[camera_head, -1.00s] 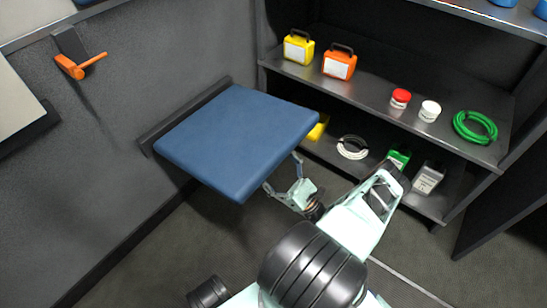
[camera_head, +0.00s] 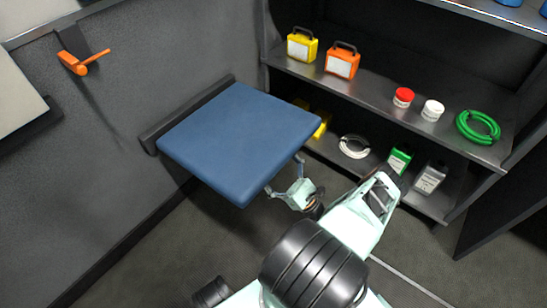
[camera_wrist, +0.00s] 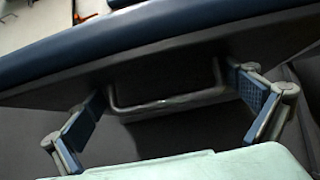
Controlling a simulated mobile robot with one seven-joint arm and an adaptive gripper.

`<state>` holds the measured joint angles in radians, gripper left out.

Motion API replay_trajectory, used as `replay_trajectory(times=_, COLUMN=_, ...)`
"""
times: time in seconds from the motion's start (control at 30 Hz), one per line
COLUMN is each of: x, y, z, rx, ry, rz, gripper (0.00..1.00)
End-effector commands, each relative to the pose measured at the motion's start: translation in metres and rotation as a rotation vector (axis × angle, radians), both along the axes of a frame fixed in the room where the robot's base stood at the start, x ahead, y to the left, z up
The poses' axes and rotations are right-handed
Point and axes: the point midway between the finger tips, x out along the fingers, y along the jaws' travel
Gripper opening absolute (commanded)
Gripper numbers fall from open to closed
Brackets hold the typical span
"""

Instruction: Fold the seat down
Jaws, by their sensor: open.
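The blue padded seat (camera_head: 235,140) juts out from the grey wall and looks roughly level, with its wall-side edge at a dark hinge strip (camera_head: 188,114). My gripper (camera_head: 284,176) is at the seat's front right edge with its fingers spread. In the wrist view, the seat's blue edge (camera_wrist: 150,35) crosses the top and its dark underside lies below it. A grey bar handle (camera_wrist: 165,103) is fixed under that edge. My open gripper (camera_wrist: 170,98) has one finger on each side of the handle, with gaps visible; the jaws hold nothing.
An orange lever (camera_head: 80,62) is on the wall at upper left. A dark shelf unit (camera_head: 380,95) at right holds yellow and orange boxes, jars, a green coil and bottles. Dark floor (camera_head: 150,250) is clear at lower left.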

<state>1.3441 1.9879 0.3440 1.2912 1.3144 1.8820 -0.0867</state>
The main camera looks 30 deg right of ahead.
Motion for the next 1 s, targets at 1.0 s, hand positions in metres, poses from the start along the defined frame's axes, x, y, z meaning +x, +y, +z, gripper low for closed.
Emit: replay_trajectory(times=1.0, x=0.001, y=0.0, z=0.103, rx=0.003, ry=-0.008, rz=0.003, gripper=1.0)
